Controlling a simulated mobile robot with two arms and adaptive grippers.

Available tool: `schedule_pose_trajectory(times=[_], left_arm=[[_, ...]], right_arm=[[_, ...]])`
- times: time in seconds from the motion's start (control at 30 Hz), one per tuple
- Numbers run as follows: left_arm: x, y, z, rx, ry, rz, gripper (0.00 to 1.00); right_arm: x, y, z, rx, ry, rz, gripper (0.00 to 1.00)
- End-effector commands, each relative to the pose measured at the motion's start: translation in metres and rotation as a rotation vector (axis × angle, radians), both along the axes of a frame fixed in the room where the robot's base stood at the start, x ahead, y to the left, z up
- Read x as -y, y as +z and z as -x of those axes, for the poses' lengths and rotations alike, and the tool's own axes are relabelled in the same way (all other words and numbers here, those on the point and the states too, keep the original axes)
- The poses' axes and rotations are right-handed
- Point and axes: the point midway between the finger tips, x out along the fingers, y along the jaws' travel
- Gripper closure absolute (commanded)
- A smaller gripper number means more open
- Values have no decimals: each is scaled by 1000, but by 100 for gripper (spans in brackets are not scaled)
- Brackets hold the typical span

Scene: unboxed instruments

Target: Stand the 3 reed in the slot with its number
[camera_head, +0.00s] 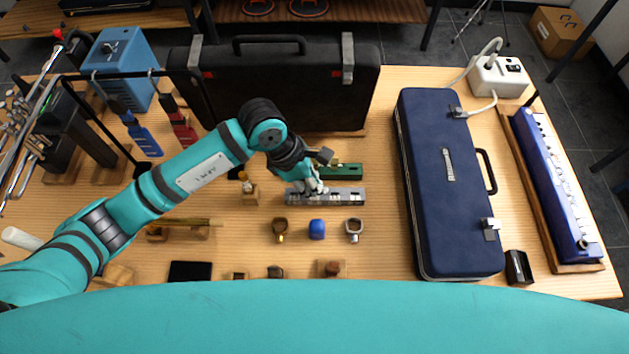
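My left arm reaches in from the left, and its gripper (314,184) is at the left half of a long grey block (345,197) with a row of marks or slots along it. The fingers are small and partly hidden by the wrist, so I cannot tell whether they are open or shut or hold anything. I cannot make out the 3 reed or any number on the slots; a reed may be hidden at the fingers. A green block (349,171) lies just behind the grey one. My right gripper is not in view.
A black case (290,95) stands behind and a long blue case (440,160) lies to the right. In front of the grey block are a gold ring (280,229), a blue piece (317,229) and a silver ring (354,229). A small bottle (248,184) stands left.

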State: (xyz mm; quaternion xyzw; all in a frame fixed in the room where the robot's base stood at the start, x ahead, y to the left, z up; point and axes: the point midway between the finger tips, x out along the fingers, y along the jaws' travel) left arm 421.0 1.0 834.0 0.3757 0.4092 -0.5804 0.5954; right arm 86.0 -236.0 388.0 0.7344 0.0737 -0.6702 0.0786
Motion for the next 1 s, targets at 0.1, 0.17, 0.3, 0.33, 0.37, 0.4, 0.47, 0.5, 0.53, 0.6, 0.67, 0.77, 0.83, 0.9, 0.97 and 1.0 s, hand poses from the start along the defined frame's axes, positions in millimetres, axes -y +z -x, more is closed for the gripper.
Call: schedule_pose_trajectory(times=[0.1,0.17,0.3,0.33,0.37,0.4,0.47,0.5,0.53,0.6,0.67,0.77,0.83,0.9,0.97,1.0], left_arm=[[0,0,0,0,0,0,100],[0,0,0,0,0,0,100],[0,0,0,0,0,0,95],[0,0,0,0,0,0,91],[0,0,0,0,0,0,87],[0,0,0,0,0,0,82],[0,0,0,0,0,0,74],[0,0,0,0,0,0,69],[0,0,0,0,0,0,67],[0,0,0,0,0,0,67],[0,0,0,0,0,0,67],[0,1,0,0,0,0,67],[0,4,0,1,-1,1,67],[0,11,-1,3,-1,2,67],[0,20,-1,5,-1,2,67],[0,27,-1,5,-2,1,67]], right_arm=[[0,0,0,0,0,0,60],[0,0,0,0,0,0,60],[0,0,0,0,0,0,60],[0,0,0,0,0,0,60],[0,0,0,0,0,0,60],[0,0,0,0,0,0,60],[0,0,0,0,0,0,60],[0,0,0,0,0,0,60],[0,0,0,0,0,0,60],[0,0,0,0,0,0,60],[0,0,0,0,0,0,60],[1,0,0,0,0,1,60],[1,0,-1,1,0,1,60],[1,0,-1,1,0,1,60],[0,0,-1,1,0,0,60],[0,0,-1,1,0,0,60]])
